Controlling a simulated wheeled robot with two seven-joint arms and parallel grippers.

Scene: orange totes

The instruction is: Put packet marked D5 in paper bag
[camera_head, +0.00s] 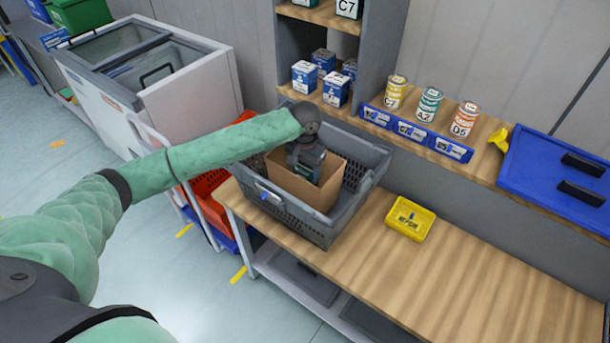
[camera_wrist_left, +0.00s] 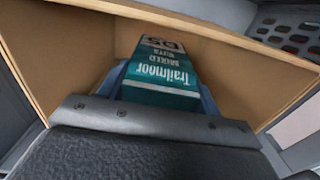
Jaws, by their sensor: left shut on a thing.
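The paper bag (camera_head: 318,192) is brown and open at the top, and it stands inside a grey crate (camera_head: 345,217) on the wooden bench. My left gripper (camera_head: 305,158) points down into the bag's mouth. In the left wrist view, my left gripper (camera_wrist_left: 160,85) is shut on a teal packet (camera_wrist_left: 158,80) that reads "Trailmoor mixed nuts" and D5. The packet is inside the bag, with the bag's brown walls (camera_wrist_left: 60,50) around it. Whether it touches the bottom is hidden. My right gripper is not in view.
A yellow tray (camera_head: 409,219) sits on the bench right of the crate. Cans, including an orange one marked D5 (camera_head: 465,120), stand on the shelf behind with blue labels below. A blue board (camera_head: 550,165) lies at the right. The bench's right part is clear.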

